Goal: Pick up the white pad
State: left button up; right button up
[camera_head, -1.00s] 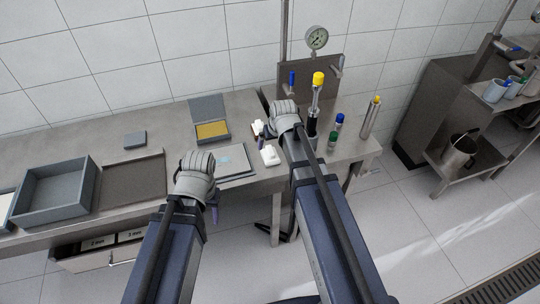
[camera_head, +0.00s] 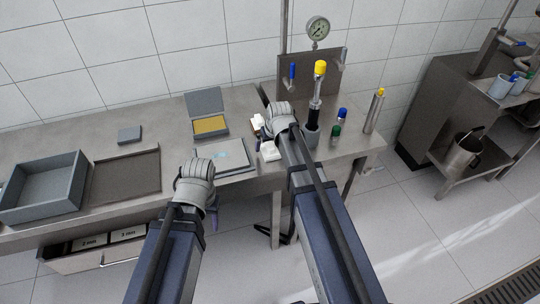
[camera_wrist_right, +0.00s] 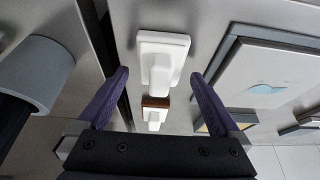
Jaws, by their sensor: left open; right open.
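Two white items lie on the steel table, and I cannot be sure which is the pad. The nearer one, all white with a plate and raised grip (camera_head: 270,151), also shows in the right wrist view (camera_wrist_right: 160,47). The farther, white and brown one (camera_head: 257,121) also shows in the right wrist view (camera_wrist_right: 154,114). My right gripper (camera_wrist_right: 158,76) is open and empty, its fingers on either side of the line of these items. I see no contact. My left gripper (camera_head: 211,212) is by the table's front edge, its fingers mostly hidden by its wrist.
A grey-framed panel (camera_head: 222,157) lies left of the white items, with an open yellow-lined box (camera_head: 209,125) behind it. A cylinder (camera_head: 311,137) stands close on the right, with blue and green-capped bottles beyond. A grey tray (camera_head: 40,195) is far left.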

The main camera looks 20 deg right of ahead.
aim_at(270, 144)
jog(key=shift+w+f, duration=0.2)
jog(key=shift+f, duration=0.3)
pick_arm(q)
jog(key=shift+f, duration=0.45)
pick_arm(e)
jog(key=shift+r, duration=0.1)
jog(key=c, duration=1.3)
pick_arm(q)
jog(key=shift+r, duration=0.1)
pick_arm(e)
notch_tip(270, 144, up, 10)
jog(key=p, duration=1)
pick_arm(q)
notch_tip(270, 144, up, 10)
